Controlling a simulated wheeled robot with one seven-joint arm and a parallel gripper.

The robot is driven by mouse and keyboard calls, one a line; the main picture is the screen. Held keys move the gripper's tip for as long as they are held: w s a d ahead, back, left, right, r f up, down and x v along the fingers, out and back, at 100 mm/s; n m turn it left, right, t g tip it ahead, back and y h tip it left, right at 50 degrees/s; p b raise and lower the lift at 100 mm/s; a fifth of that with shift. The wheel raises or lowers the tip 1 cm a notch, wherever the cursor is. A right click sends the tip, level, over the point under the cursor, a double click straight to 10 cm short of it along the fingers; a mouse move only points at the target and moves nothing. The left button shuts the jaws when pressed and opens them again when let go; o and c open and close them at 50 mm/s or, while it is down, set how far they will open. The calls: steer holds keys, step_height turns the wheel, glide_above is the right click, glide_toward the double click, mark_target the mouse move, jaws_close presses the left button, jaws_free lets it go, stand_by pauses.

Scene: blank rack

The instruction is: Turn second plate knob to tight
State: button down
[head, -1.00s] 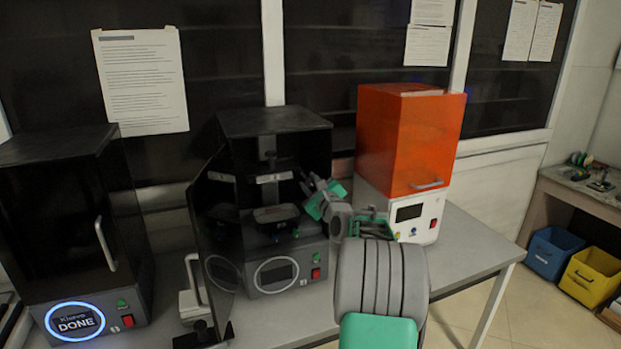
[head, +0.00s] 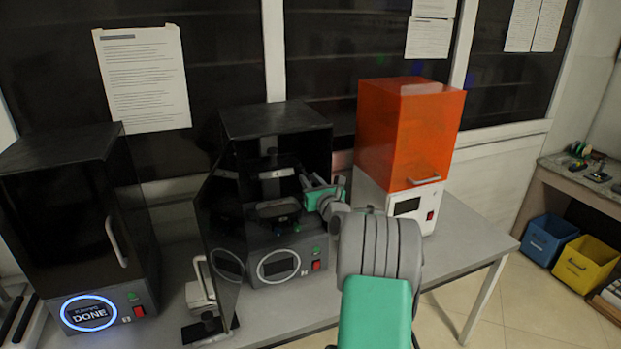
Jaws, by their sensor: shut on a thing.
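The middle dark printer (head: 276,120) stands on the table with its dark door (head: 222,250) swung open to the left. Inside are a light bracket (head: 277,174) and a dark build plate (head: 278,209) below it. My gripper (head: 306,184) reaches in from the right and is shut at the bracket's right end. It appears to hold the plate knob there, which the jaws hide. I cannot see whether the knob is tight or loose.
A closed black machine (head: 75,200) with a lit "DONE" display (head: 88,313) stands at left. An orange-hooded machine (head: 408,135) stands close right of my arm. A small grey device (head: 205,290) sits near the open door. The table (head: 465,245) is bare at right.

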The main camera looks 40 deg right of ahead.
stand_by(0.4)
steer(key=c, duration=1.2)
jaws_free()
steer(key=shift+o, duration=0.2)
steer(key=b+v, duration=0.2)
steer(key=v, duration=0.5)
steer(key=shift+s+a, duration=0.2)
steer(key=shift+s, duration=0.2)
